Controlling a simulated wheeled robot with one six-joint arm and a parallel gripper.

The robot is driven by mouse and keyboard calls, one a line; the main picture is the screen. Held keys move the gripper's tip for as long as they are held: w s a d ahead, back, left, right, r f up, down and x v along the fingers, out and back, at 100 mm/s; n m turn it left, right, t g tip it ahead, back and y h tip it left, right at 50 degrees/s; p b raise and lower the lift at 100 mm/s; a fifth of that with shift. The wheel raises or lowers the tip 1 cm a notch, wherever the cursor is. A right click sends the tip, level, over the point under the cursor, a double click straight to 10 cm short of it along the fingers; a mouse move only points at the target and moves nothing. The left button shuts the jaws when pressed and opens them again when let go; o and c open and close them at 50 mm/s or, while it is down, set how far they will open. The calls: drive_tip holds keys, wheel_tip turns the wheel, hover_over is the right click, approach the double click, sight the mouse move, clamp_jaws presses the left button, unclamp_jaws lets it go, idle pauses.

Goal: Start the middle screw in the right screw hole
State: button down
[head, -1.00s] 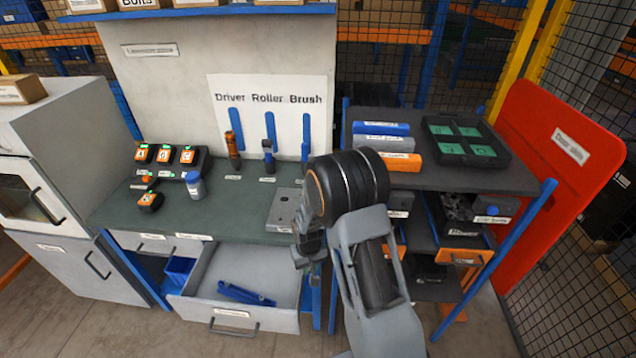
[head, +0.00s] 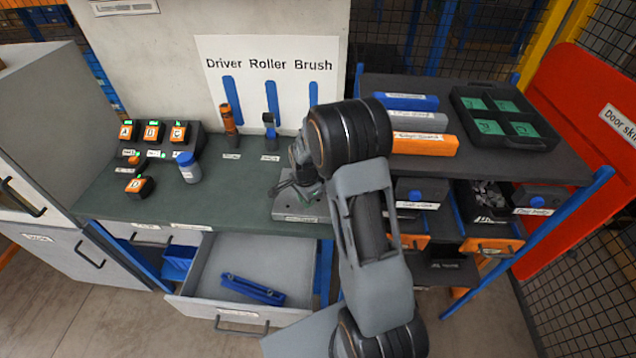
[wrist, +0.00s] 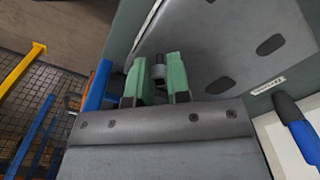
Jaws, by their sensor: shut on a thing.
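My gripper (wrist: 158,82) has green fingertips and is shut on a small dark grey cylindrical piece, which looks like the screw (wrist: 158,62). Its lower end is hard to make out. In the wrist view the grey block (wrist: 225,40) lies under and beside the fingertips, with two dark oval holes (wrist: 270,44) to the right of them. In the head view the block (head: 300,213) sits at the right front of the green bench top, and my gripper (head: 298,190) is low over it. My arm hides part of the block, and I cannot tell whether the screw touches a hole.
An open drawer (head: 190,300) with a blue tool (head: 252,290) juts out below the bench. A blue-capped jar (head: 188,168) and several orange-topped units (head: 152,131) stand left. A dark shelf (head: 480,165) with boxes stands right. The bench between jar and block is clear.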

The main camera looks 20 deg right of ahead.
sight(319, 200)
drive_tip(key=d+m, duration=0.1)
drive_tip(key=m, duration=0.2)
drive_tip(key=w+d+r+m+b, duration=0.1)
drive_tip(key=m, duration=0.3)
drive_tip(key=w+d+r+m, duration=0.1)
drive_tip(key=d+m, duration=0.1)
drive_tip(key=m, duration=0.1)
drive_tip(key=shift+w+r+b, duration=0.15)
drive_tip(key=shift+b, duration=0.25)
drive_tip(key=m, duration=0.1)
drive_tip(key=d+m, duration=0.1)
drive_tip(key=m, duration=0.1)
drive_tip(key=r+m+b, duration=0.1)
drive_tip(key=m, duration=0.1)
drive_tip(key=shift+w+d, duration=0.25)
drive_tip(key=shift+f+b, duration=1.75)
drive_tip(key=shift+f, duration=0.95)
drive_tip(key=shift+f+b, duration=0.4)
drive_tip(key=shift+f, duration=0.15)
drive_tip(key=c, duration=1)
unclamp_jaws()
drive_tip(key=shift+r, duration=0.1)
wheel_tip(319, 200, up, 14)
drive_tip(key=b, duration=0.1)
